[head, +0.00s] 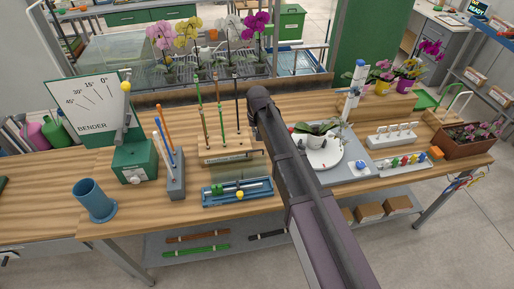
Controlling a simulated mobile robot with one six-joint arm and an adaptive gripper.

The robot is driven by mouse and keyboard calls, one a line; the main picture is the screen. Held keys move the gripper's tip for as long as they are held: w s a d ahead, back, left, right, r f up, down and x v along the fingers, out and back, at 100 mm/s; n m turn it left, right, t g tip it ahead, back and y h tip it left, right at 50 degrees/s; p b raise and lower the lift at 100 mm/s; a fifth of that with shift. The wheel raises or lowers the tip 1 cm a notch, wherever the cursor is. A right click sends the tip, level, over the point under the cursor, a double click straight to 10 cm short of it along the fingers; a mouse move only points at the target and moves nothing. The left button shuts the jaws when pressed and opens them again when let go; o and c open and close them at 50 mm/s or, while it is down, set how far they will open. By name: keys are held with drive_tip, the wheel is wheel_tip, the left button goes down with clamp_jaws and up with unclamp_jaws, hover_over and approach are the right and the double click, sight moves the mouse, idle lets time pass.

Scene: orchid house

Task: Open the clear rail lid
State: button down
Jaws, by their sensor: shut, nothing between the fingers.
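A blue tray (212,202) lies on the front part of the wooden bench, left of my arm. It holds a rail, a green block (216,190) and a yellow ball (239,195). A clear lid seems to lie over it, but its edges are too small to make out, and I cannot tell how far it is shut. My arm rises from the bottom of the head view, right of the tray, to a dark joint above the bench. My gripper cannot be made out; it is hidden or out of view.
A wooden rack (228,153) of upright stakes stands behind the tray. A grey holder (176,187) with sticks, a green bender (134,163) and a blue cup (94,201) stand to the left. A white turntable (323,153) with a plant is right of my arm.

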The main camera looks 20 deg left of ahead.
drive_tip(key=shift+w+r+n, duration=0.15)
drive_tip(key=shift+r+n, duration=0.05)
drive_tip(key=shift+n, duration=0.1)
drive_tip(key=shift+f, duration=0.15)
drive_tip(key=f+b, duration=0.3)
drive_tip(key=w+f+b, duration=0.1)
drive_tip(key=f+b, duration=0.2)
drive_tip(key=a+f+b, duration=0.1)
drive_tip(key=f+b, duration=0.2)
drive_tip(key=b, duration=0.1)
drive_tip(key=shift+w+f, duration=0.15)
drive_tip(key=shift+f, duration=0.25)
drive_tip(key=shift+s+d+r+p, duration=0.25)
drive_tip(key=shift+s+d, duration=0.3)
drive_tip(key=shift+s, duration=0.3)
drive_tip(key=shift+s+d+r+p, duration=0.25)
drive_tip(key=shift+s+d, duration=0.3)
drive_tip(key=shift+s, duration=0.3)
